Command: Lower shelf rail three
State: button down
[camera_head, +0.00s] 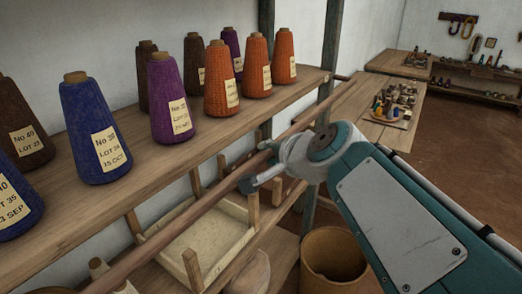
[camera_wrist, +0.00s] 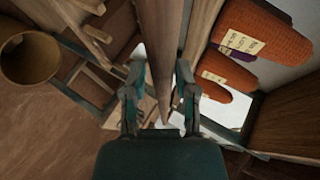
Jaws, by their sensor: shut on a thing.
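A long, thin brown wooden rail (camera_head: 200,207) runs along the front of the spool shelf (camera_head: 222,133) in the head view, slanting from lower left to upper right. It passes below and in front of the shelf edge. My gripper (camera_head: 262,167) is shut on the rail near its middle. In the wrist view the rail (camera_wrist: 162,50) lies between the two fingers of my gripper (camera_wrist: 160,75), one on each side. I cannot tell whether the rail's ends rest on anything.
Several yarn cones stand on the shelf, including a blue cone (camera_head: 95,130) and an orange cone (camera_head: 220,80). A wooden frame (camera_head: 192,265) sits below. A round bin (camera_head: 333,262) stands under my arm. A table (camera_head: 370,125) is farther back.

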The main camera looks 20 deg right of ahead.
jog(key=shift+c, duration=2.3)
grip_release()
jog(key=shift+f, duration=0.85)
jog(key=shift+r, duration=0.2)
jog(key=v, duration=1.2)
jog(key=shift+a, duration=0.1)
jog(key=s+a+f+n+g+h, duration=0.1)
jog(key=s+a+f+n+g, duration=0.1)
jog(key=f+n, duration=0.4)
jog(key=s+a+f+n+g+h, duration=0.1)
jog(key=s+a+f+n+g, duration=0.1)
jog(key=f+n+g, duration=0.2)
notch_tip(320, 180, down, 8)
jog(key=n, duration=0.3)
jog(key=shift+s+a+f, duration=0.2)
jog(key=shift+a, duration=0.1)
